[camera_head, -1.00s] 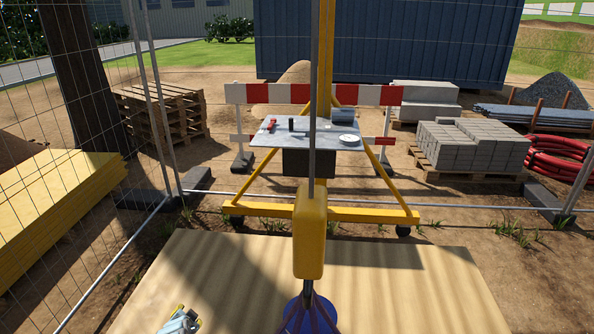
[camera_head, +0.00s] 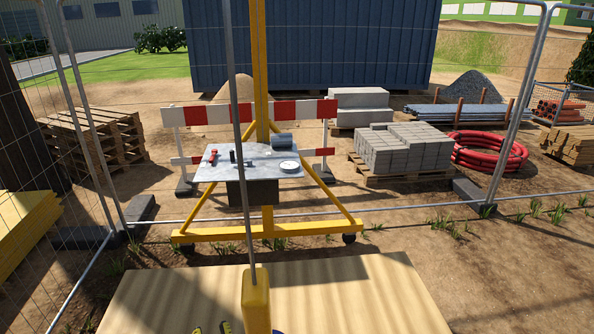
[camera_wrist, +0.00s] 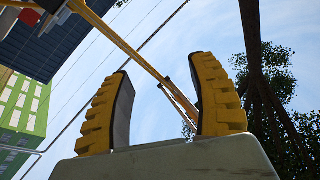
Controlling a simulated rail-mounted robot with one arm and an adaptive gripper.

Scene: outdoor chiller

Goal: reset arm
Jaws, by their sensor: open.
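In the wrist view my gripper (camera_wrist: 160,108) points up toward the sky. Its two yellow ridged fingers stand well apart with nothing between them. In the head view only small yellow parts of my gripper (camera_head: 211,328) show at the bottom edge, so most of the arm is out of that picture. No object is held.
A grey table (camera_head: 235,171) on a yellow wheeled frame carries a red item (camera_head: 213,155), a dark upright item, a white disc (camera_head: 288,166) and a grey cylinder (camera_head: 283,140). A barrier (camera_head: 300,111) stands behind. Mesh fence surrounds the wooden platform (camera_head: 340,290); paver blocks (camera_head: 400,152) lie beyond.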

